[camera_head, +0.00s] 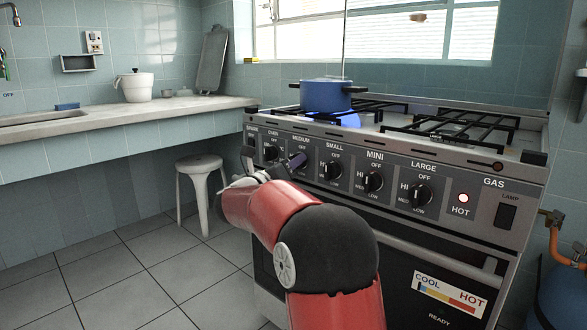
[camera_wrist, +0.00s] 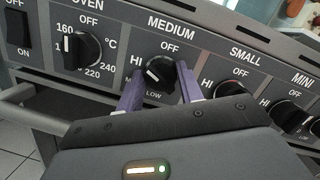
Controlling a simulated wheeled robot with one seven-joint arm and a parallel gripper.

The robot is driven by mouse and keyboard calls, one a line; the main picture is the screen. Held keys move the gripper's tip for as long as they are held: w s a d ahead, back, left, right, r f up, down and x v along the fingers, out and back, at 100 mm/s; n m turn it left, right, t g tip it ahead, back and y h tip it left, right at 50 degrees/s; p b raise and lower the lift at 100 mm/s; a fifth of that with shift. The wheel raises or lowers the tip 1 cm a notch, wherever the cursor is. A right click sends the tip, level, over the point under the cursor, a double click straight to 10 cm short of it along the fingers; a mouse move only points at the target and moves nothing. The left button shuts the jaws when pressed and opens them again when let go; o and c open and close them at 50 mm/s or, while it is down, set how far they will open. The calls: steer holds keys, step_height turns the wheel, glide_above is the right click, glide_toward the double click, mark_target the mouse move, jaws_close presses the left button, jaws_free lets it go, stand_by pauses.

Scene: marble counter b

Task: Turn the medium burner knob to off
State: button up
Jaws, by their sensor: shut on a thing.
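The stove's medium burner knob (camera_wrist: 160,72) is black and round, under the MEDIUM label in the wrist view. Its white mark points to the lower left, away from the OFF print above it. My gripper (camera_wrist: 158,76) has one purple finger on each side of the knob and is shut on it. A blue glow (camera_head: 347,120) shows under the blue pot (camera_head: 326,95) on the stove top.
The oven knob (camera_wrist: 82,49) is close on the left, and the small burner knob (camera_wrist: 229,90) is close on the right. Mini (camera_head: 372,181) and large (camera_head: 419,195) knobs are farther right. A white stool (camera_head: 199,166) stands left of the stove. The tiled floor is open.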

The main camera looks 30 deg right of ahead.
steer(key=m+b, duration=0.1)
steer(key=m, duration=0.2)
steer(key=m+g+b, duration=0.1)
steer(key=m+b, duration=0.1)
steer(key=m, duration=0.1)
steer(key=shift+g+h, duration=0.3)
steer(key=shift+h, duration=0.1)
steer(key=m, duration=0.3)
steer(key=m+g, duration=0.1)
steer(key=m, duration=0.2)
steer(key=shift+m+g+h, duration=0.3)
steer(key=shift+m, duration=0.1)
